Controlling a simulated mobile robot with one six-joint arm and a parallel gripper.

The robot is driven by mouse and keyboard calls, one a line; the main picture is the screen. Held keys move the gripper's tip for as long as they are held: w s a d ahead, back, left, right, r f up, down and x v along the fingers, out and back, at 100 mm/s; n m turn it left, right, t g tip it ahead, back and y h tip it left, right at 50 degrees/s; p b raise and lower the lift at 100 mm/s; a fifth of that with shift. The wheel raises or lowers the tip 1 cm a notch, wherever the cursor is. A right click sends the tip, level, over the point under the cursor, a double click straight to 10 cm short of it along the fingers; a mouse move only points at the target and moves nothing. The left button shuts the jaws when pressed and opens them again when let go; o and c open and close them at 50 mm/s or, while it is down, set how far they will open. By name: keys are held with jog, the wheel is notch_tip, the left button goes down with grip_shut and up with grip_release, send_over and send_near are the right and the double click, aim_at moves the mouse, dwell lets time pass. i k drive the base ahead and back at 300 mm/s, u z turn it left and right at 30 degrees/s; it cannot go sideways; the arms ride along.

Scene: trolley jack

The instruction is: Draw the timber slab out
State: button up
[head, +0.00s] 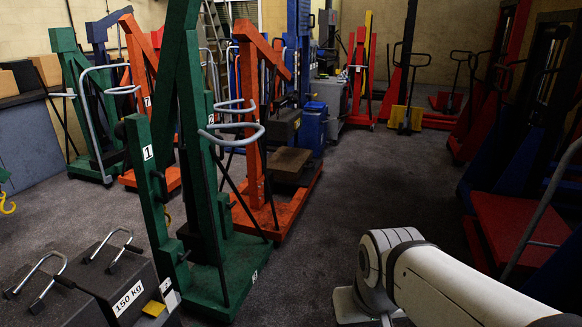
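No piece in the head view can be named for certain as the timber slab. A brown block (289,160) sits low on the base of an orange lifting jack (250,125); its material is too dark to tell. Brown board-like pieces (46,70) show at the far left above a grey cabinet, and their full shape is cut off or hidden. My white arm enters at the lower right, well apart from both. My gripper is outside the picture.
A green jack marked 1 (152,190) stands in the near middle. Dark weights with handles, one marked 150 kg (125,292), stand at lower left. Red and blue trolleys (515,225) line the right side. Grey floor (375,185) is clear between.

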aim_at(286, 164)
jog(key=z, duration=0.2)
jog(key=i, duration=0.95)
jog(key=z, duration=0.4)
jog(key=i, duration=1.55)
jog(key=z, duration=0.35)
jog(key=i, duration=1.55)
jog(key=u, duration=0.25)
jog(key=i, duration=1.55)
jog(key=u, duration=0.7)
jog(key=i, duration=1.7)
jog(key=u, duration=0.5)
